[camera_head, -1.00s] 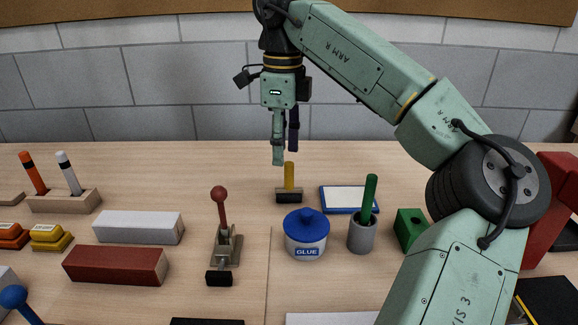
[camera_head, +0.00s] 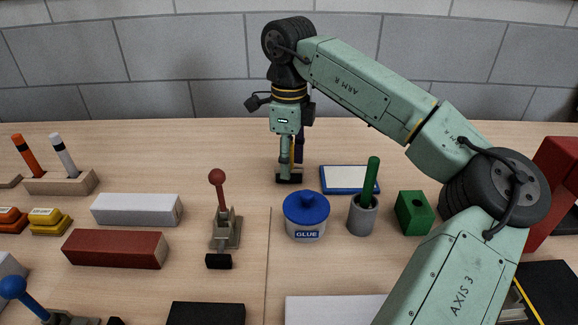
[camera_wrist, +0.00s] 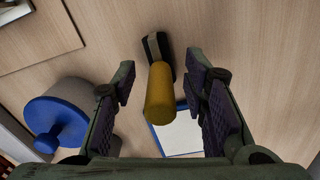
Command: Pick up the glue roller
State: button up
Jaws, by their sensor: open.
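The glue roller appears to be the upright tool with a yellow handle (camera_wrist: 160,92) and a dark head (camera_wrist: 154,48). In the head view its dark head (camera_head: 288,178) rests on the table behind the glue pot, and my gripper covers most of the handle. My gripper (camera_head: 290,163) points straight down over it. In the wrist view my gripper (camera_wrist: 162,78) is open, with one finger on each side of the handle and a visible gap on both sides. The handle stands between the fingers, nearer the right one.
A blue-lidded glue pot (camera_head: 306,216) stands in front of the roller. A blue-edged white pad (camera_head: 348,179) lies close on its right. A grey cup (camera_head: 362,214) with a green handle and a green block (camera_head: 412,212) stand farther right. A red-knobbed clamp (camera_head: 222,228) is front left.

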jog(key=shift+f, duration=0.35)
jog(key=shift+c, duration=0.2)
grip_shut()
